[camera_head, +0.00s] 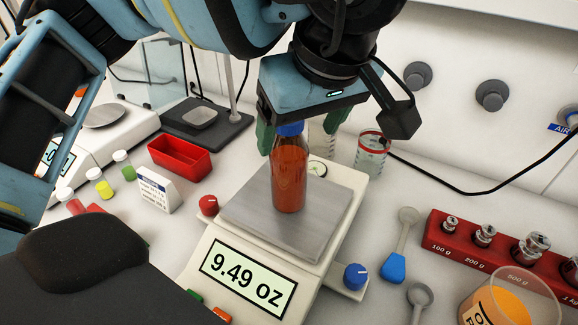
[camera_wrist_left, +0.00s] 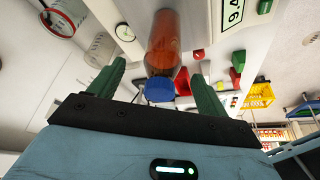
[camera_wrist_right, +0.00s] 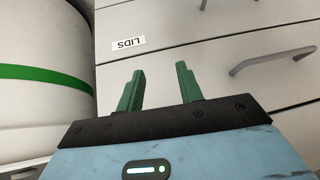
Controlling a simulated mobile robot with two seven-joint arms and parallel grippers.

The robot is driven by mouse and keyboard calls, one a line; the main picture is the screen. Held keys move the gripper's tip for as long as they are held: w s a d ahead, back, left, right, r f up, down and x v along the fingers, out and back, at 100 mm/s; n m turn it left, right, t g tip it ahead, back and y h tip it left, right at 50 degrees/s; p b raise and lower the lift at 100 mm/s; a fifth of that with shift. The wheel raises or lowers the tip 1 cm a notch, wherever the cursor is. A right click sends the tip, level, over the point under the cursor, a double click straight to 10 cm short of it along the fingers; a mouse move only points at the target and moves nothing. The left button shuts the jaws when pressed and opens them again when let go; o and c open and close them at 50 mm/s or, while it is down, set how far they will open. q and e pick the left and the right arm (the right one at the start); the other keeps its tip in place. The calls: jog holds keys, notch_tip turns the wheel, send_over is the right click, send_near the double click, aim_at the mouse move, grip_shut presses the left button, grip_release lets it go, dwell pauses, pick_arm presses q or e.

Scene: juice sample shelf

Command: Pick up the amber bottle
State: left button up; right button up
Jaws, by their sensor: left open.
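The amber bottle (camera_head: 290,178) with a blue cap stands upright on the metal plate (camera_head: 258,222) of a scale that reads 9.49 oz. My left gripper (camera_head: 298,132) is open above it, with its green fingers on either side of the cap. In the left wrist view the bottle (camera_wrist_left: 163,45) reaches between the spread fingers of the left gripper (camera_wrist_left: 160,85), its blue cap nearest the palm, with gaps on both sides. My right gripper (camera_wrist_right: 160,90) has its fingers apart with nothing between them, in front of drawers.
A glass beaker (camera_head: 371,152) stands behind the scale. A red tray (camera_head: 180,155) and a small white box (camera_head: 158,190) are left of it. Spoons (camera_head: 400,245), a red weight rack (camera_head: 490,250) and an orange juice cup (camera_head: 508,305) lie to the right.

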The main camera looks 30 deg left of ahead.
aim_at(291, 150)
pick_arm(q)
jog(key=shift+s+b+x, duration=0.1)
jog(key=shift+b+x, duration=0.1)
jog(key=shift+x, duration=1.25)
jog(key=shift+s+b+x, duration=0.15)
jog(key=shift+x, duration=1.25)
jog(key=shift+c, duration=0.4)
jog(key=shift+a, duration=0.1)
jog(key=c, duration=1.3)
jog(key=shift+o, duration=0.2)
jog(key=shift+r, duration=0.15)
